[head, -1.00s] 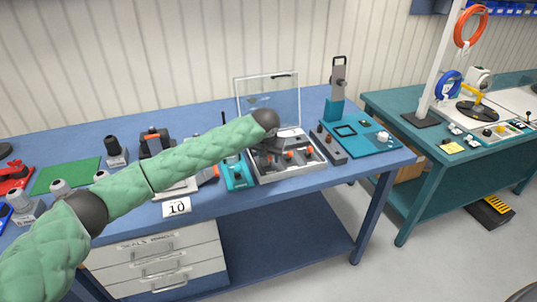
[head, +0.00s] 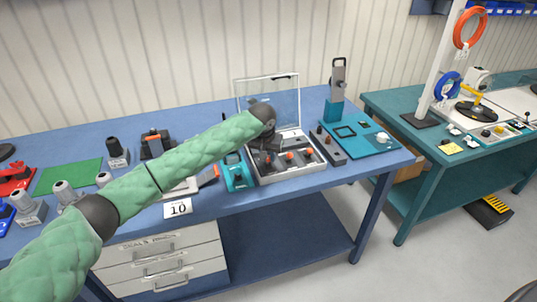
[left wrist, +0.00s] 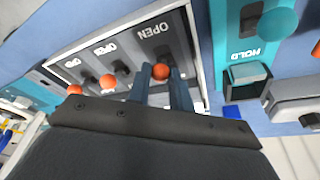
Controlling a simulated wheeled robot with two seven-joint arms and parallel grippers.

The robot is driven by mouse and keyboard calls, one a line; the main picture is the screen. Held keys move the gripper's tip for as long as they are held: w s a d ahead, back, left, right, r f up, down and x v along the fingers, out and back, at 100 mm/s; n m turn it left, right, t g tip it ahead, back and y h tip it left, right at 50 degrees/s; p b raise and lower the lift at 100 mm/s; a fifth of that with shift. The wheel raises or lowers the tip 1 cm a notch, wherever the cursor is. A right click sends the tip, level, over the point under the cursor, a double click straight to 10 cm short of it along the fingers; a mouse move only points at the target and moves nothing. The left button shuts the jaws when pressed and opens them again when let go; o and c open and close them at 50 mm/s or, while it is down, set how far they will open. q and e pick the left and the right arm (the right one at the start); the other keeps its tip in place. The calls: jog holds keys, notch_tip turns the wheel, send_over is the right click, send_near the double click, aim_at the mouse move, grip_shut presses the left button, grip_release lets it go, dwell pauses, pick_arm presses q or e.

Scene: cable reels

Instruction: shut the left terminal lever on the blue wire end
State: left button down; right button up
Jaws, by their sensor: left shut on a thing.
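The terminal box (head: 296,172) is a pale open case with a clear raised lid, on the blue bench in the head view. In the left wrist view its grey panel (left wrist: 85,62) carries a row of levers with orange ball knobs, marked OPEN. My left gripper (left wrist: 161,76) is shut on the orange knob of the end lever (left wrist: 160,71), the one beside the teal device, which is the left lever. In the head view my left gripper (head: 268,143) is over the left part of the case and partly hides it. I cannot make out the blue wire end. My right gripper is not in view.
A teal device (head: 237,173), marked HOLD in the left wrist view, stands close left of the case. A teal press (head: 362,138) with a tall post stands to the right. The raised lid (head: 268,95) is behind my gripper. A number 10 card (head: 178,208) is at the front edge.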

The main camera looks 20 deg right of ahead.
pick_arm(q)
jog(key=w+g+p, duration=0.1)
jog(key=g+p, duration=0.1)
jog(key=g, duration=0.1)
jog(key=shift+w+r, duration=0.25)
jog(key=shift+w, duration=0.15)
jog(key=shift+w+f+g, duration=0.15)
jog(key=shift+w+g, duration=0.3)
jog(key=shift+g, duration=0.55)
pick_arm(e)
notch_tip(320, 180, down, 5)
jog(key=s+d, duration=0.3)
pick_arm(q)
jog(key=shift+w+n+g, duration=0.2)
jog(key=shift+n+g, duration=0.1)
jog(key=shift+w+f+g+b, duration=0.25)
jog(key=shift+w+g+b, duration=0.15)
jog(key=shift+g, duration=0.4)
jog(key=shift+w+a+g+b, duration=0.1)
jog(key=shift+w+g+b, duration=0.3)
jog(key=shift+g, duration=0.3)
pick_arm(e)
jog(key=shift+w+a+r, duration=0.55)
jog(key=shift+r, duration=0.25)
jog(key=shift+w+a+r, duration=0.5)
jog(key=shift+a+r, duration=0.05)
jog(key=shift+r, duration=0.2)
